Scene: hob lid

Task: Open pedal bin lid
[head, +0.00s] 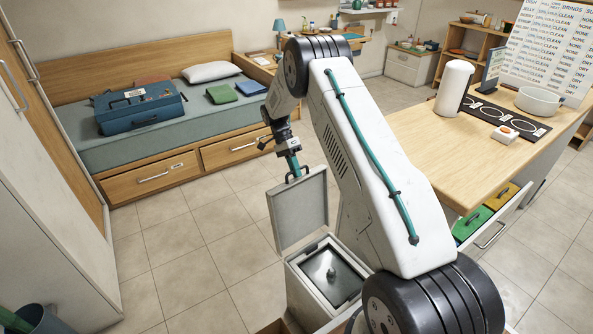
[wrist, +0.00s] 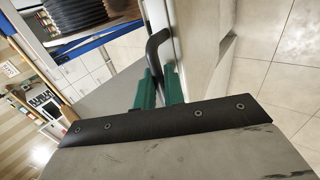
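The grey bin (head: 301,276) stands on the floor below my arm. Its lid (head: 300,212) is raised to about upright at the rear left edge, so the top is open. Inside the opening a dark panel with a knob (head: 331,272) shows. My gripper (head: 294,171) is at the lid's upper edge, on its dark handle. In the wrist view the green fingertips (wrist: 159,88) sit on either side of the black handle (wrist: 156,48) and appear shut on it. The part between the fingers is partly hidden.
A wooden counter (head: 415,130) with an open drawer (head: 490,222) stands to the right. A bed (head: 90,150) with a blue case (head: 140,106) is behind left. Tall cabinets (head: 45,190) line the left. The tiled floor (head: 200,240) left of the bin is clear.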

